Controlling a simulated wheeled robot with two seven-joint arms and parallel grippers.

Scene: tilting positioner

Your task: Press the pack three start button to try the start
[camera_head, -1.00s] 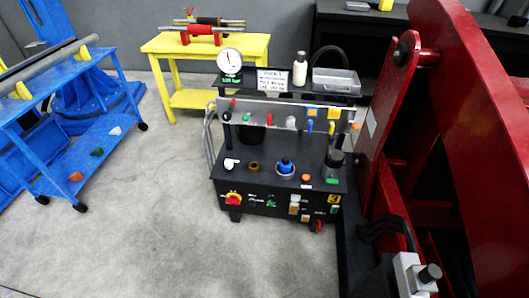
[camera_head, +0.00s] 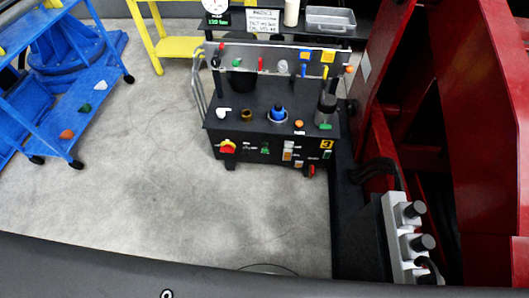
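The black hydraulic pack (camera_head: 262,112) marked with a yellow 3 (camera_head: 327,144) stands at the middle of the head view. Its front panel carries a red and yellow rotary switch (camera_head: 227,147) at the left. Small green, white and orange controls sit to the right, among them a green one (camera_head: 265,150) and a white and orange pair (camera_head: 287,153). Their labels are too small to read, so I cannot tell which is the start button. Neither of my grippers is in view.
A red positioner frame (camera_head: 460,110) fills the right side. A grey block with black connectors (camera_head: 402,240) stands at the lower right. A blue cart (camera_head: 85,100) and a yellow table (camera_head: 175,46) are at the left and back. Grey floor before the pack is clear.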

